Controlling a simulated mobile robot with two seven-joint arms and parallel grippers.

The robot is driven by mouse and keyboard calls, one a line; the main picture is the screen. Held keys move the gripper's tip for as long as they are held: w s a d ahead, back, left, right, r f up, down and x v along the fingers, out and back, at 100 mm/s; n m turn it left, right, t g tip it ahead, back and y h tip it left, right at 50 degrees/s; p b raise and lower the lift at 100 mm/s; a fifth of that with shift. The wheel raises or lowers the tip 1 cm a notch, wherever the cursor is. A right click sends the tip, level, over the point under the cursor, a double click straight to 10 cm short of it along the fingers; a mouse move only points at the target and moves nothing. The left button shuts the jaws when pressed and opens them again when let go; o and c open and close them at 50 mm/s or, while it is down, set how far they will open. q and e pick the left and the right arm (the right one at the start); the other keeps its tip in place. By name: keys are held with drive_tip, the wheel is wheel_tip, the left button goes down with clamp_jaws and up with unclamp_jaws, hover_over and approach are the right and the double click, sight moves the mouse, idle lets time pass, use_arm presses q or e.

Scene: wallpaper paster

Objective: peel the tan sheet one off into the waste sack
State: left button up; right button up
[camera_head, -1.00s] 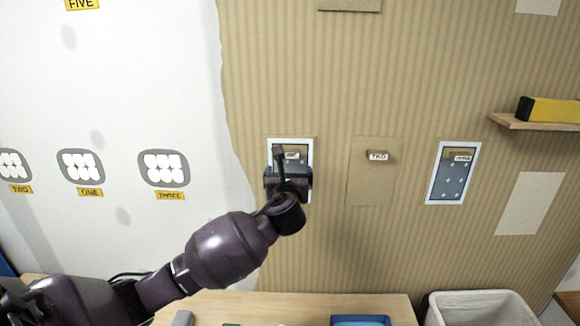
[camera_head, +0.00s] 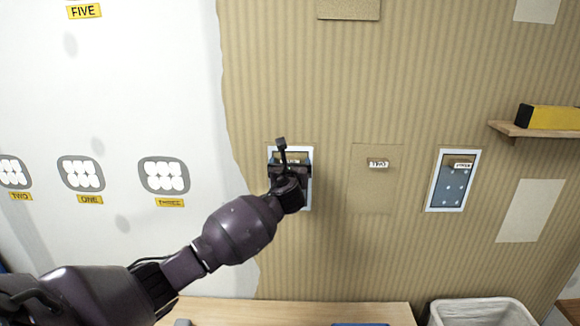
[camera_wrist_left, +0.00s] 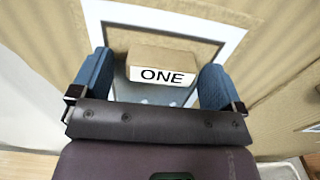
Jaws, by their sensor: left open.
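The tan tab marked ONE (camera_wrist_left: 161,68) sits near the top of a white-framed panel (camera_head: 306,192), with a tan strip behind it and a grey-blue face below. My left gripper (camera_head: 289,160) is in front of that panel and hides most of it in the head view. In the left wrist view its two blue fingers (camera_wrist_left: 157,82) stand apart, one on each side of the tab. I cannot tell whether they touch it. An open bin with a pale liner (camera_head: 480,312), likely the waste sack, stands at the lower right. My right gripper is not in view.
A flat tan sheet with a tab marked TWO (camera_head: 378,164) is right of panel one. A white-framed panel marked THREE (camera_head: 453,181) is farther right. A wooden shelf (camera_head: 540,130) holds a yellow-and-black box. A wooden table (camera_head: 290,312) runs along the bottom.

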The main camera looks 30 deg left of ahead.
use_arm(q)
drive_tip(key=shift+c, duration=0.9)
drive_tip(key=c, duration=0.8)
drive_tip(key=shift+s, duration=0.1)
drive_tip(key=shift+c, duration=0.2)
drive_tip(key=shift+s+d+p, duration=0.2)
drive_tip(key=shift+s+p, duration=0.05)
drive_tip(key=shift+p, duration=0.15)
drive_tip(key=shift+s+d, duration=0.1)
drive_tip(key=shift+s, duration=0.1)
drive_tip(key=shift+s+d+p, duration=0.4)
drive_tip(key=shift+s+p, duration=0.2)
drive_tip(key=shift+p, duration=0.15)
drive_tip(key=shift+s+d, duration=0.15)
drive_tip(key=shift+s, duration=0.1)
drive_tip(key=shift+s+d+p, duration=0.25)
drive_tip(key=shift+s+p, duration=0.1)
drive_tip(key=shift+p, duration=0.2)
drive_tip(key=shift+s, duration=0.15)
